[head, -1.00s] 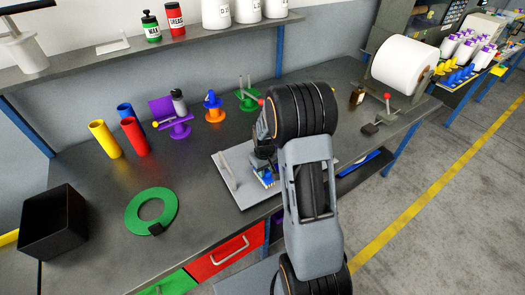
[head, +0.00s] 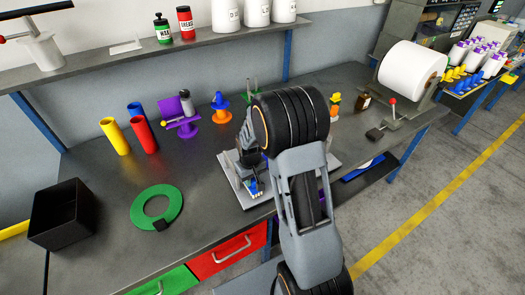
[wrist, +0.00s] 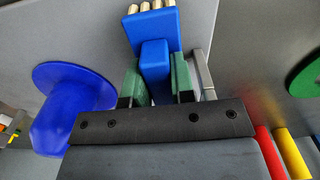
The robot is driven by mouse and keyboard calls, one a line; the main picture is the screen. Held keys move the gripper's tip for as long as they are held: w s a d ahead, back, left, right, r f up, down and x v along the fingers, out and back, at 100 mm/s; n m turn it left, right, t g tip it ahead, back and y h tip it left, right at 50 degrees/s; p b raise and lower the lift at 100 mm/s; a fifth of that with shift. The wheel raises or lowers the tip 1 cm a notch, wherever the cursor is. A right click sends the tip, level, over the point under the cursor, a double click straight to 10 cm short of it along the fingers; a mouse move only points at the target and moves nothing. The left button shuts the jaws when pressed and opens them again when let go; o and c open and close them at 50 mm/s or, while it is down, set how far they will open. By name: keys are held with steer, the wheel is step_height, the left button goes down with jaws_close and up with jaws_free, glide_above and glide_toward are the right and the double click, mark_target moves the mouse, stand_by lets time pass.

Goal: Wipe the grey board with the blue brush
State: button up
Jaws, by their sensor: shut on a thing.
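The grey board (head: 228,168) lies flat on the bench near its front edge, partly hidden by my arm. My gripper (head: 252,180) is over the left part of the board. It is shut on the blue brush (head: 254,190). In the wrist view the blue brush (wrist: 156,35) sits between the green fingertips of my gripper (wrist: 156,85), with its pale bristles pointing away from the gripper. I cannot tell whether the bristles touch the board.
A green ring (head: 136,208) and a black bin (head: 62,232) lie to the left. Yellow (head: 115,136), red (head: 144,136) and blue tubes, a purple stand (head: 186,127) and a blue-and-orange spool (head: 220,104) stand behind. A white roll (head: 411,70) is at the right.

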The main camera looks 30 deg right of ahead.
step_height(320, 180, up, 3)
steer(key=shift+d+f+p, duration=0.1)
steer(key=shift+d+p, duration=0.05)
steer(key=shift+p, duration=0.4)
steer(key=shift+r+p, duration=1.5)
steer(key=shift+r, duration=0.75)
steer(key=shift+f, duration=0.1)
